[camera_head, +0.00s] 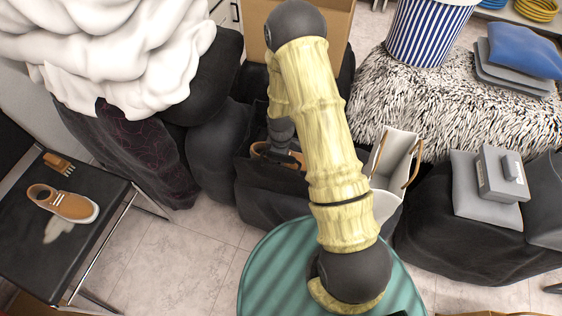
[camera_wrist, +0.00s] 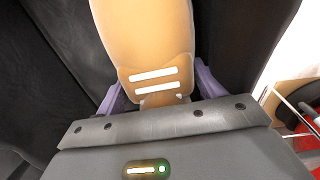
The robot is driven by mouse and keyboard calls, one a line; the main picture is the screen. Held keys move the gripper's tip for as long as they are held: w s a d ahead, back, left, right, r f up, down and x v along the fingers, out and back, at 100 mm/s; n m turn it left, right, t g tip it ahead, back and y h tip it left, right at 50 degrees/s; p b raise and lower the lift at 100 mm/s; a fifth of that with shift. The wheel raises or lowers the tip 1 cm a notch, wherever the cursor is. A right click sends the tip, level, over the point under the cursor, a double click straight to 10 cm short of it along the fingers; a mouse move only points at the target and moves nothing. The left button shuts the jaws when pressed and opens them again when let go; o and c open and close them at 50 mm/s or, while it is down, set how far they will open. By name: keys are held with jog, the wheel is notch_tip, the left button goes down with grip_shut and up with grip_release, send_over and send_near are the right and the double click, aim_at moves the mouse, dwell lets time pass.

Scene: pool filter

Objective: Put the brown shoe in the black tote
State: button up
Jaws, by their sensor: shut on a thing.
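My gripper (camera_wrist: 160,92) is shut on a brown shoe (camera_wrist: 150,40), with purple fingers on both sides of it. In the wrist view the shoe is tan with white stripes, and dark walls rise around it. In the head view my arm reaches down to the black tote (camera_head: 262,195), and part of the held shoe (camera_head: 260,150) shows inside its opening. My fingertips are hidden there. Whether the shoe touches the tote's bottom cannot be told. A similar brown shoe (camera_head: 70,205) with a pale sole lies on the dark table at left.
The dark table (camera_head: 30,250) also holds a small brush (camera_head: 58,163). A white bag (camera_head: 396,155) stands right of the tote. Dark seats and a cardboard box (camera_head: 335,30) crowd the back.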

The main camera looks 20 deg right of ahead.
jog(key=shift+r, duration=0.15)
jog(key=shift+f+b, duration=1.25)
jog(key=shift+f, duration=1.45)
jog(key=shift+f, duration=0.35)
jog(key=o, duration=1.2)
jog(key=shift+o, duration=0.2)
jog(key=shift+r+p, duration=0.95)
jog(key=shift+r, duration=2.8)
